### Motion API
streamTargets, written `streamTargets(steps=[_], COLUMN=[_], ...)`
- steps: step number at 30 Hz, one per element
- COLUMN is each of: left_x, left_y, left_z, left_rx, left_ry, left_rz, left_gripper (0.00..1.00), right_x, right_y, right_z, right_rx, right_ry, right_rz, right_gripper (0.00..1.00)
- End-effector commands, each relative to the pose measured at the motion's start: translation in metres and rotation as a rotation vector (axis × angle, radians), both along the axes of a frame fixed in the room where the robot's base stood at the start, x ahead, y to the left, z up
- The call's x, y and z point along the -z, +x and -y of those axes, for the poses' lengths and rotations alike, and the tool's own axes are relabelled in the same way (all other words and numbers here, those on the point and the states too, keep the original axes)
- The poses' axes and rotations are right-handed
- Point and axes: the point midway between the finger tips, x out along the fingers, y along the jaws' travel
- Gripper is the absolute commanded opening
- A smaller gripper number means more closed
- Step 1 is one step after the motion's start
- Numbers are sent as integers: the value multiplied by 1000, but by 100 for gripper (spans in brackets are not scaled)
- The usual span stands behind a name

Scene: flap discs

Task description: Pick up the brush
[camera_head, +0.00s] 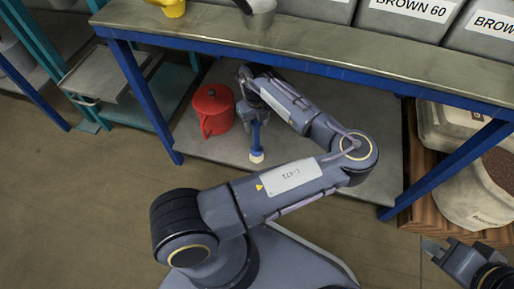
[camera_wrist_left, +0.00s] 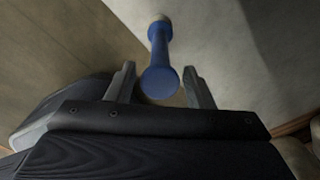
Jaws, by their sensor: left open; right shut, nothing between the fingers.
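The brush (camera_head: 257,137) has a blue handle and a pale tip at its lower end. It appears upright on the lower shelf under the workbench. My left gripper (camera_head: 249,106) reaches under the bench top from above, at the top of the handle. In the left wrist view, the blue brush (camera_wrist_left: 161,68) shows between my two open fingers (camera_wrist_left: 159,85), with gaps on both sides. I cannot tell how far the handle end reaches between the fingertips. My right gripper (camera_head: 440,251) is shut and empty at the lower right, far from the brush.
A red can (camera_head: 213,109) stands on the lower shelf (camera_head: 205,146) left of the brush. The bench top (camera_head: 330,52) and its blue legs (camera_head: 143,92) border the space. Pale sacks (camera_head: 450,150) sit on a wooden pallet at right. Grey bins line the bench top.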

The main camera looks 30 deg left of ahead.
Motion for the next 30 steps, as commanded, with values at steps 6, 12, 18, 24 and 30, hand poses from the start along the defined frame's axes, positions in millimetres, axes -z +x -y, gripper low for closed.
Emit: streamTargets(steps=[6,12,18,24,30], left_x=[38,36,36,36,34], left_y=[0,0,0,0,0], left_z=[0,0,0,0,0], left_rx=[0,0,0,1,1], left_ry=[-1,-1,-1,0,0], left_rz=[0,-1,-1,0,0], left_gripper=[47,47,26,10,10], right_x=[32,29,29,29,28], right_y=[0,0,0,0,0], right_z=[0,0,0,0,0], right_rx=[0,0,0,0,0], right_ry=[0,0,0,0,0], right_rz=[-1,0,0,0,0], right_gripper=[0,0,0,0,0])
